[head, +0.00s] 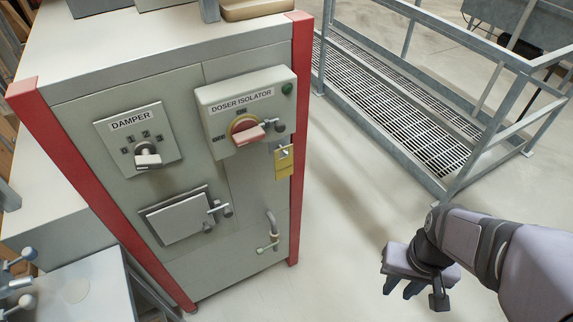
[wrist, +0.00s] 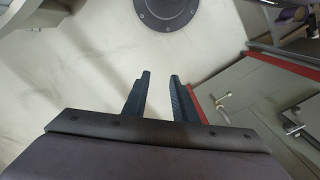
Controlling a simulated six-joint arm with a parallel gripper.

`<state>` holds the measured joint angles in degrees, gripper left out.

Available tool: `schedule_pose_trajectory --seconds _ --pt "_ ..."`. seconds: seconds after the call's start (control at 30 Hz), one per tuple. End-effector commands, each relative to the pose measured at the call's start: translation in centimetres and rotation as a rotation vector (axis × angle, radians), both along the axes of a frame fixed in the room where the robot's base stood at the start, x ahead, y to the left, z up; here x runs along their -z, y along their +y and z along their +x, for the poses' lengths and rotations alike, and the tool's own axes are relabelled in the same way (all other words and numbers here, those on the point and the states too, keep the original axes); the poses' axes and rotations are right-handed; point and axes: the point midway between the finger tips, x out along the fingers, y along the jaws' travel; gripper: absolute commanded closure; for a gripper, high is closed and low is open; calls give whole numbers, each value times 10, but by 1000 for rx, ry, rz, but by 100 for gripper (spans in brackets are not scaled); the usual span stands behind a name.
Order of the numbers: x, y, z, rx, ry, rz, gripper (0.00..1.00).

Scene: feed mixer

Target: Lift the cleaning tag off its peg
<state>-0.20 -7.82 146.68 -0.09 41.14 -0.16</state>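The cleaning tag is a yellow tag (head: 284,162) in the head view. It hangs at the right of the cabinet front, just below the doser isolator box (head: 243,105). A small light piece shows at its top; the peg itself is too small to make out clearly. My gripper (head: 401,290) is at the lower right of the head view, over the floor, well apart from the tag. In the wrist view its two dark fingers (wrist: 159,95) stand apart with nothing between them. The tag cannot be made out in the wrist view.
The grey cabinet has red corner posts (head: 301,130), a damper switch (head: 148,158), a small hatch (head: 180,219) and a pipe handle (head: 271,232). A metal railing (head: 485,150) with a grated walkway (head: 420,115) stands at the back right. The floor (head: 350,215) between cabinet and gripper is clear.

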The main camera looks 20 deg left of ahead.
Motion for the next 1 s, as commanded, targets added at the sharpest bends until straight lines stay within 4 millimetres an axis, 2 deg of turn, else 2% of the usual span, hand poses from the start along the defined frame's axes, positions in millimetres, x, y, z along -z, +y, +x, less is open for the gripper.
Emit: schedule_pose_trajectory --seconds 0.03,0.13,0.17,0.27,0.5,0.6,0.8,0.9,1.0 --pt "5 2 0 -9 0 0 62" --pt "19 9 -2 -42 12 0 38" --pt "26 12 -4 -57 21 -1 34" --pt "55 24 -13 -116 71 -5 34" --pt "139 46 -44 -314 229 -53 34" --pt "168 57 -23 -409 151 -65 34" --pt "195 92 37 -526 -104 -27 34" --pt "195 117 72 -570 -267 18 34" --pt "182 145 108 -602 -447 78 34"
